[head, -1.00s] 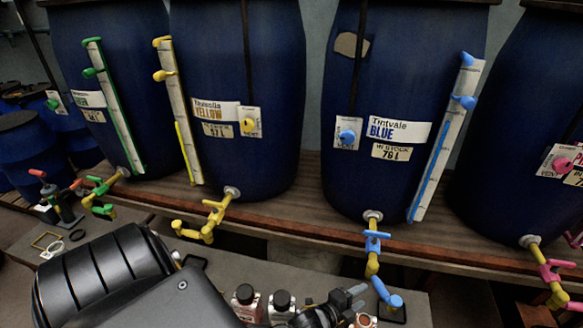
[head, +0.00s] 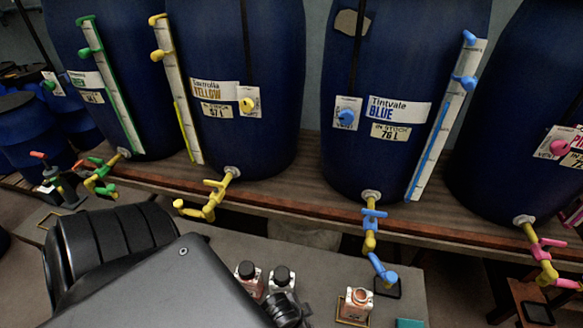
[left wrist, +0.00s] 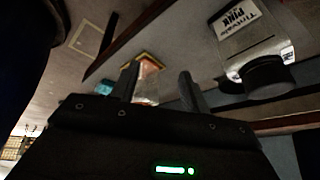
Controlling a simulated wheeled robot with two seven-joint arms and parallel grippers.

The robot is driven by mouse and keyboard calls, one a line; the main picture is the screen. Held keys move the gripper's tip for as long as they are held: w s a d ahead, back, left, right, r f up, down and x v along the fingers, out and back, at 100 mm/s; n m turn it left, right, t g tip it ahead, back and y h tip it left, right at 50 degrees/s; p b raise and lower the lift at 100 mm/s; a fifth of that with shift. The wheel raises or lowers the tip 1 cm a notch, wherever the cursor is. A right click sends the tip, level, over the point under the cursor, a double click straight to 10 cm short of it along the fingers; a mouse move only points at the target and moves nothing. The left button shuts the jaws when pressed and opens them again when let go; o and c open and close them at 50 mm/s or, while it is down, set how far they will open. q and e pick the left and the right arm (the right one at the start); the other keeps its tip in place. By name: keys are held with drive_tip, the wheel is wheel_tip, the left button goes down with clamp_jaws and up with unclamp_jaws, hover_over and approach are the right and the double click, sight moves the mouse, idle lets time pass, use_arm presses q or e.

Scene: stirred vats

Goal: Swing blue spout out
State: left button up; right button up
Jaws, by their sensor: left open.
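The blue spout (head: 382,268) hangs from the yellow-and-blue tap below the blue vat (head: 360,80). It slants down to the right, with its end above a black square outline on the grey bench. The tap's blue handle (head: 375,213) sits above it. My left arm comes in from the lower left. The spout cannot be made out in the left wrist view. My right gripper is not in view.
Two black-capped bottles (head: 247,280) stand further left. A pink-labelled bottle (left wrist: 245,40) is close in the left wrist view. Yellow (head: 208,205) and pink (head: 543,260) taps flank the blue one.

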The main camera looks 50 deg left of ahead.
use_arm(q)
drive_tip(key=s+a+f+g+p, duration=0.1)
drive_tip(key=s+f, duration=0.2)
drive_tip(key=f, duration=0.5)
drive_tip(key=shift+s+a+f+n, duration=0.15)
drive_tip(key=shift+s+f+n, duration=0.15)
drive_tip(key=shift+s, duration=0.05)
